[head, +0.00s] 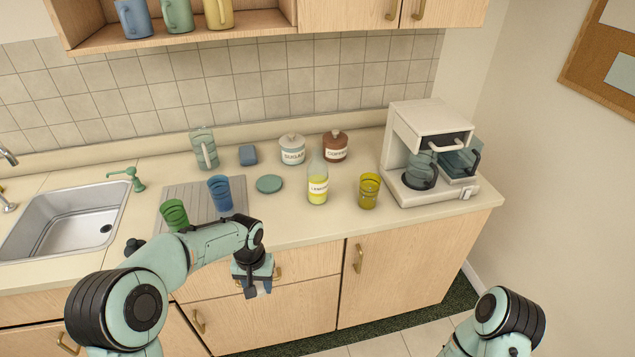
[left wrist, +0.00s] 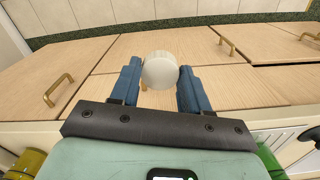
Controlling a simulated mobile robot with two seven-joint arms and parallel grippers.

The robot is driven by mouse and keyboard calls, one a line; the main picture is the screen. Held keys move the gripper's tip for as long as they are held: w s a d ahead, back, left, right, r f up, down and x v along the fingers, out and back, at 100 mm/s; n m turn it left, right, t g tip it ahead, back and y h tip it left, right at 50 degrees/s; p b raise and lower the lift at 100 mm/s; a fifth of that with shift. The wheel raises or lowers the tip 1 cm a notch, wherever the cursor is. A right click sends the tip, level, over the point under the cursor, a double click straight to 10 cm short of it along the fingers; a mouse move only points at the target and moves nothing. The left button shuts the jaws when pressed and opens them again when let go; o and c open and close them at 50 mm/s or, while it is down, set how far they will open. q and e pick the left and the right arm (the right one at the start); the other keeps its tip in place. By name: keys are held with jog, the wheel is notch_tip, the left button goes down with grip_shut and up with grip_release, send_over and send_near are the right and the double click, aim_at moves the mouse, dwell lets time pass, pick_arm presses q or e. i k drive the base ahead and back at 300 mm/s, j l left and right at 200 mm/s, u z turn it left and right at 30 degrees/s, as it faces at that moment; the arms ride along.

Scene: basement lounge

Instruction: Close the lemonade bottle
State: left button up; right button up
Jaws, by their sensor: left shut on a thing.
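The lemonade bottle (head: 317,188) stands upright on the counter, clear with yellow liquid and a white label. Its narrow neck looks bare at the top. My left gripper (head: 257,290) hangs in front of the counter edge, below and to the left of the bottle. In the left wrist view, the gripper's blue fingers (left wrist: 160,84) are shut on a round, pale white cap (left wrist: 160,70), which sits between their tips. The cap is hard to make out in the head view. My right gripper is out of view; only part of that arm shows at bottom right.
A yellow glass (head: 369,191) stands right of the bottle, near the coffee machine (head: 405,150). Sugar (head: 292,150) and coffee (head: 335,147) jars stand behind. Blue (head: 220,194) and green (head: 174,215) glasses stand by the sink (head: 60,220).

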aim_at(318, 171)
jog(key=i+l, duration=0.7)
jog(key=l+u, duration=0.1)
jog(key=u, duration=1.5)
